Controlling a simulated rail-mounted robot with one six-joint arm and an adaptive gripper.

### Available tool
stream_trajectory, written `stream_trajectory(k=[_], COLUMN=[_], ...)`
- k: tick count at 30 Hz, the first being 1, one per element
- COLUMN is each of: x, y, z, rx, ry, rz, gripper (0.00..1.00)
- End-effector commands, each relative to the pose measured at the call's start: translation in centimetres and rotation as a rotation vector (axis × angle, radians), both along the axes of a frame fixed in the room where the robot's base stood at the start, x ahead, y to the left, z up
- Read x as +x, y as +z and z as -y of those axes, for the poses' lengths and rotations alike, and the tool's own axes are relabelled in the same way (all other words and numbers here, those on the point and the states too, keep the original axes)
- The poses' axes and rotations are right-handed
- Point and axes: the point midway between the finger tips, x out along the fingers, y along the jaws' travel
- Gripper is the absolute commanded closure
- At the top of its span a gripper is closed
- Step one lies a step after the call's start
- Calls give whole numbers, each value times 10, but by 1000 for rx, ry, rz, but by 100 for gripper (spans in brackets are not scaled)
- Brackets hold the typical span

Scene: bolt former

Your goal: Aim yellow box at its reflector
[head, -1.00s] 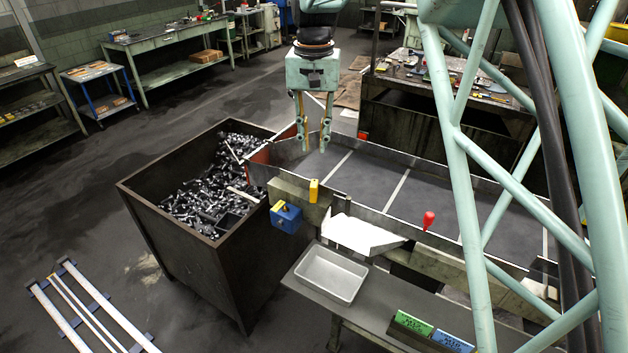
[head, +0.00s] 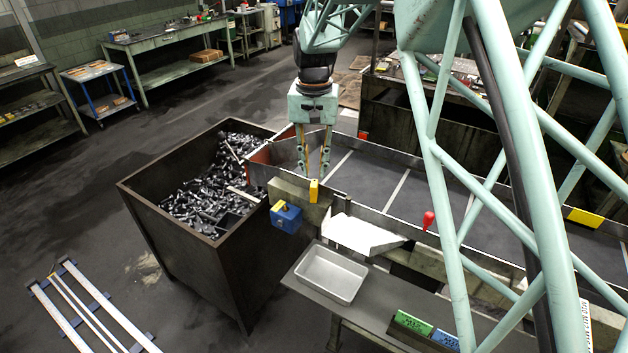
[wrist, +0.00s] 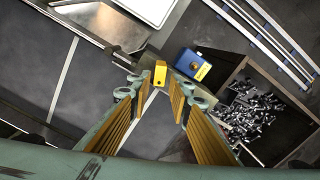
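The small yellow box (head: 313,191) stands upright on the near side rail of the dark conveyor, just right of the blue box. In the wrist view the yellow box (wrist: 160,74) shows in the gap beyond my fingertips. My gripper (head: 313,176) is open and empty, pointing down just above and behind the yellow box; I see no contact. It also fills the lower wrist view (wrist: 162,93), fingers spread. A small red-orange piece (head: 363,135) sits on the far conveyor wall; I cannot tell whether it is the reflector.
The blue box (head: 286,217) is beside the yellow box. A dark bin (head: 180,240) of bolts stands to the left. A red knob (head: 429,221), a white chute (head: 362,235) and a grey tray (head: 331,274) lie to the right and in front. The conveyor bed (head: 375,185) is clear.

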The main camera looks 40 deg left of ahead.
Motion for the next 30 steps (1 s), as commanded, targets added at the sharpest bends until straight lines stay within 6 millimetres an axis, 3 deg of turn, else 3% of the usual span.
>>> stream_trajectory(k=[12,26,30], x=[0,0,0], y=[-44,-52,-52], z=[0,0,0], rx=[0,1,1], ry=[0,0,0], rz=[0,1,1], gripper=[81,81,91])
